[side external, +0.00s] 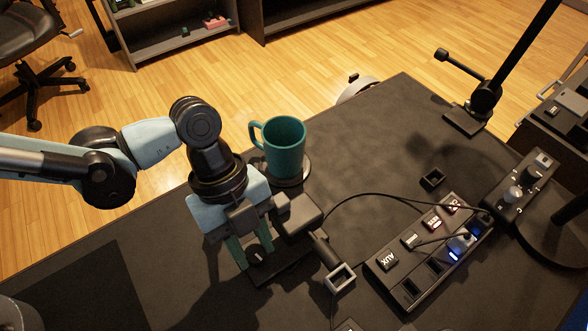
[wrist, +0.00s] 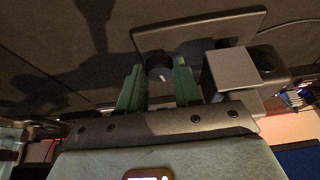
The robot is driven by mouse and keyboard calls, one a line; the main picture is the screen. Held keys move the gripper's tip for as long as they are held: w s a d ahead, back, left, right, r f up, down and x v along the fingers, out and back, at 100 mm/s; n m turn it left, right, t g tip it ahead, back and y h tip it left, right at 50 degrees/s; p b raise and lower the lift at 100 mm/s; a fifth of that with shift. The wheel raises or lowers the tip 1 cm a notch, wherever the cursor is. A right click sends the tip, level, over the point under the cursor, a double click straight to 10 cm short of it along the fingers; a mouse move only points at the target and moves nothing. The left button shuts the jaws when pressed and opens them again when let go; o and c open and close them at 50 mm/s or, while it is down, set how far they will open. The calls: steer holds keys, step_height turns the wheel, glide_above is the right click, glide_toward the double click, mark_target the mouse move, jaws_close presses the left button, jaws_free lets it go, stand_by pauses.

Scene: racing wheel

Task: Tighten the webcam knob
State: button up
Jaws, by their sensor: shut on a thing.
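My gripper (side external: 253,250), with two green fingers, reaches down to the dark table in the side external view. In the wrist view, my gripper (wrist: 159,85) is shut on a round black knob (wrist: 158,67) with a pale mark, one finger on each side. The knob (side external: 257,257) shows only partly between the fingers in the side view. A flat dark plate (wrist: 215,27) lies beyond the knob. A boxy webcam-like body (wrist: 233,68) with a dark round part sits right of the fingers; it also shows in the side view (side external: 298,214). The knob's turn angle cannot be told.
A teal mug (side external: 285,148) stands on a round coaster (side external: 290,175) close behind my gripper. A switch box (side external: 385,280) with lit switches and a cable lies to the right, with a small knob panel (side external: 520,187) beyond it. The table's back middle (side external: 390,130) is clear.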

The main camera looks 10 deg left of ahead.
steer(key=o, duration=1)
steer(key=shift+o, duration=0.2)
steer(key=shift+r, duration=0.15)
steer(key=v, duration=1.2)
